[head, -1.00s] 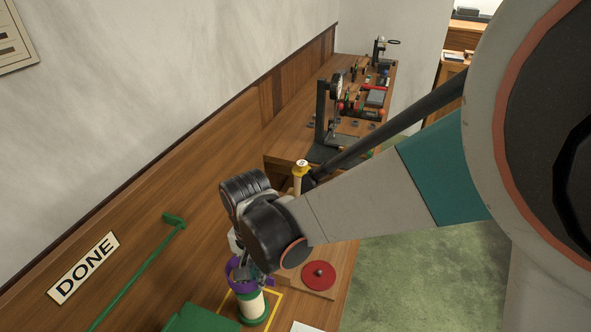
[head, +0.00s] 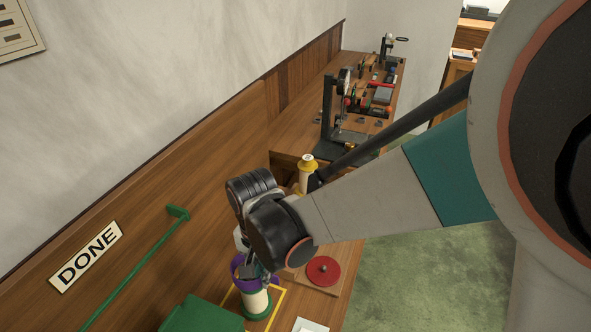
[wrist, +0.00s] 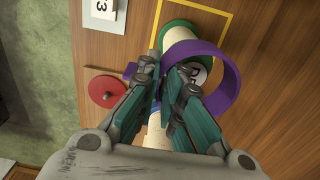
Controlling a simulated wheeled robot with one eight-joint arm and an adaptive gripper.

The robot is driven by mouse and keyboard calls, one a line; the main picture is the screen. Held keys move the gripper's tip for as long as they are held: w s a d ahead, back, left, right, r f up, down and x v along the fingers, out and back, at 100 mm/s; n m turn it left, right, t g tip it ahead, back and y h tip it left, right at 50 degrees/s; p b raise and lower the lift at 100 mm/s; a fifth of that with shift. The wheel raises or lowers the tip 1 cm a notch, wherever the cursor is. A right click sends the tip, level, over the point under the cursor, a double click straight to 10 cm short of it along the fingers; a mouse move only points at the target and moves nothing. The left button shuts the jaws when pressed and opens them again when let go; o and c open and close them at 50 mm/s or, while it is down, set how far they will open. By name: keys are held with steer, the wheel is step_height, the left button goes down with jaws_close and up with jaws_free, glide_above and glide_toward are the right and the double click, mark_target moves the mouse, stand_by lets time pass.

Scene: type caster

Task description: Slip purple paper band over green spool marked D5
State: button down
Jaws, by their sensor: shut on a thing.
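The green spool (head: 257,306) stands upright at the bottom of the head view, with a cream body and green base. My fingers hide part of the spool.
A yellow outline (head: 283,291) surrounds the spool's place. A red disc (head: 323,270) on a wooden board is close right. A green box (head: 203,315) is at lower left, near a green rod (head: 130,272) and a DONE sign (head: 87,256). A yellow-topped spool (head: 308,165) stands behind my wrist.

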steer(key=shift+f+b, duration=1.4)
steer(key=shift+f, duration=0.35)
steer(key=c, duration=1.7)
jaws_free()
steer(key=shift+d, duration=0.1)
steer(key=shift+o, duration=0.2)
steer(key=shift+r, duration=0.1)
steer(key=shift+s+r+p, duration=0.15)
steer(key=shift+r+p, duration=1.8)
steer(key=shift+r, duration=1.05)
